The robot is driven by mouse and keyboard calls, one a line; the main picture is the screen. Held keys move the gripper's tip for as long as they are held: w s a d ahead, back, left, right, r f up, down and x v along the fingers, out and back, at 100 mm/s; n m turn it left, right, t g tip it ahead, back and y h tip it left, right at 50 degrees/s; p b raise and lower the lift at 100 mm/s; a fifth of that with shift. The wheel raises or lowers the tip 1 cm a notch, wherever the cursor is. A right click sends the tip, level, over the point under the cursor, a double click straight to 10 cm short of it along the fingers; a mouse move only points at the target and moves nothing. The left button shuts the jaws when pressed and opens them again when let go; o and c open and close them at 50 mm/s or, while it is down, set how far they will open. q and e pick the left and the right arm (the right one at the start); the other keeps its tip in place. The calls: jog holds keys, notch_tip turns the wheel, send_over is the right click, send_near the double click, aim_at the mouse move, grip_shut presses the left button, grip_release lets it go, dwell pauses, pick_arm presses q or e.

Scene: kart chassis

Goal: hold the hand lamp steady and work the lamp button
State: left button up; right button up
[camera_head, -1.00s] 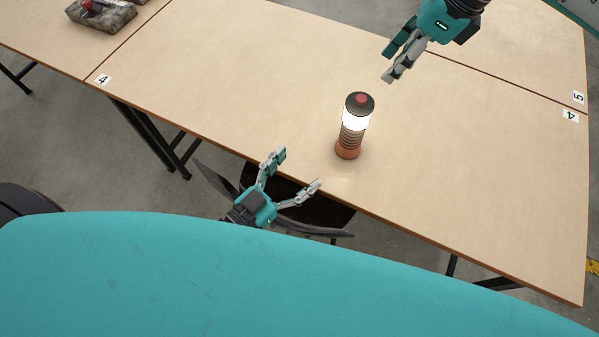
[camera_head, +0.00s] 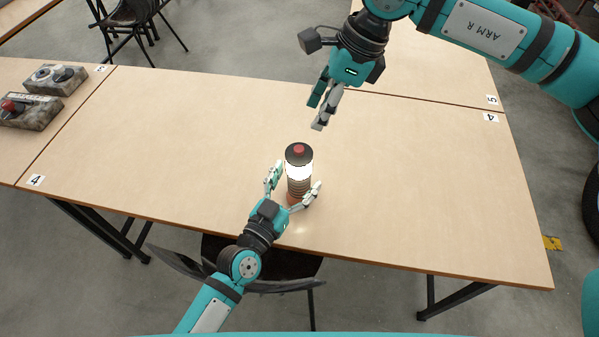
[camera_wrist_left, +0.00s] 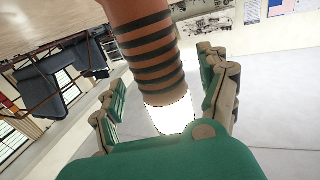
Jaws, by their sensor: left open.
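The hand lamp (camera_head: 298,172) stands upright on the table near its front edge. It has a dark cap, a glowing white band and a dark-ringed orange lower body. The red lamp button (camera_head: 299,148) is on top. My left gripper (camera_head: 292,190) is open, with one finger on either side of the lamp's lower body; I cannot tell if either touches it. In the left wrist view the lamp (camera_wrist_left: 150,50) appears inverted between the spread fingers. My right gripper (camera_head: 317,115) hangs above and behind the lamp, apart from it, its finger gap unclear.
Two grimy control boxes, one with a red knob (camera_head: 30,110) and one behind it (camera_head: 55,79), lie on the left table. A dark chair (camera_head: 262,262) stands at the table's front edge. The table (camera_head: 420,180) is clear on both sides of the lamp.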

pick_arm(q)
jog(key=shift+x, duration=1.1)
jog(key=c, duration=1.5)
grip_shut()
pick_arm(e)
grip_shut()
jog(key=shift+a, duration=0.1)
